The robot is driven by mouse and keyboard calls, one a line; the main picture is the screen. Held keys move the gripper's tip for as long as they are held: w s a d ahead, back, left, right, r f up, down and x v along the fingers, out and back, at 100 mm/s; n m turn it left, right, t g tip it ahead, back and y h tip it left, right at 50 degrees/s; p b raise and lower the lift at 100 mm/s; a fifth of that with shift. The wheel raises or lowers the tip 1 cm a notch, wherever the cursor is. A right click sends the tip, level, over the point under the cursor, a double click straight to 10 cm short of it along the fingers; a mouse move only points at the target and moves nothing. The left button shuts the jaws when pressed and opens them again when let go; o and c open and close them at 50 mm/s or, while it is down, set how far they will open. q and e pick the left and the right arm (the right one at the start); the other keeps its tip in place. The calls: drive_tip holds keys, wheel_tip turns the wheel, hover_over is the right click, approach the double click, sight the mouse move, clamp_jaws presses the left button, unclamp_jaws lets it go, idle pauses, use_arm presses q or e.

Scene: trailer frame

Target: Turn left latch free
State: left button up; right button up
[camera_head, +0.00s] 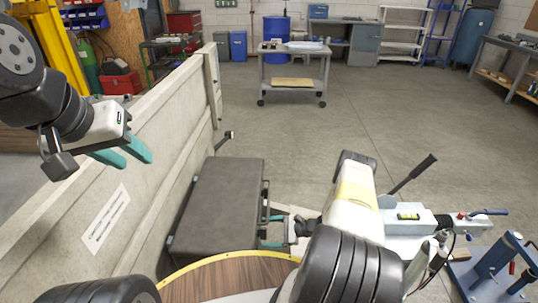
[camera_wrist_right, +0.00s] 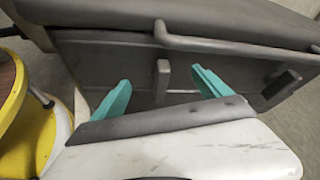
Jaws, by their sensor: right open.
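A dark grey box (camera_head: 222,205) with a closed lid stands against the trailer wall. A handle bar (camera_wrist_right: 235,42) runs along its lid edge in the right wrist view. A short upright grey latch tab (camera_wrist_right: 163,80) is on its front face, and a darker block (camera_wrist_right: 282,84) sits further right. My right gripper (camera_wrist_right: 160,92) is open at the front face, with one teal finger on each side of the tab; I cannot tell whether they touch it. It also shows beside the box in the head view (camera_head: 272,231). My left gripper (camera_head: 122,154) is open and empty over the trailer wall.
The pale trailer wall (camera_head: 150,150) runs along the left. A round wooden top with a yellow rim (camera_head: 225,272) is close in front. A pale coupling part with a lever (camera_head: 408,215) and a blue stand (camera_head: 495,268) are at right. The floor behind is clear up to a cart (camera_head: 293,83).

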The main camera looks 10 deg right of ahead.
drive_tip(key=s+d+r+m+g, duration=0.1)
drive_tip(key=d+r+m+g, duration=0.15)
drive_tip(key=d, duration=0.45)
drive_tip(key=w+a+r+n+g+h, duration=0.1)
drive_tip(key=r+n, duration=0.3)
drive_tip(key=r, duration=1.1)
drive_tip(key=w+a+r+n+g+h, duration=0.1)
drive_tip(key=r+n, duration=0.3)
drive_tip(key=r, duration=1.1)
drive_tip(key=shift+w+h, duration=0.5)
drive_tip(key=shift+w, duration=0.35)
drive_tip(key=shift+a+r+g, duration=0.1)
drive_tip(key=shift+g, duration=0.15)
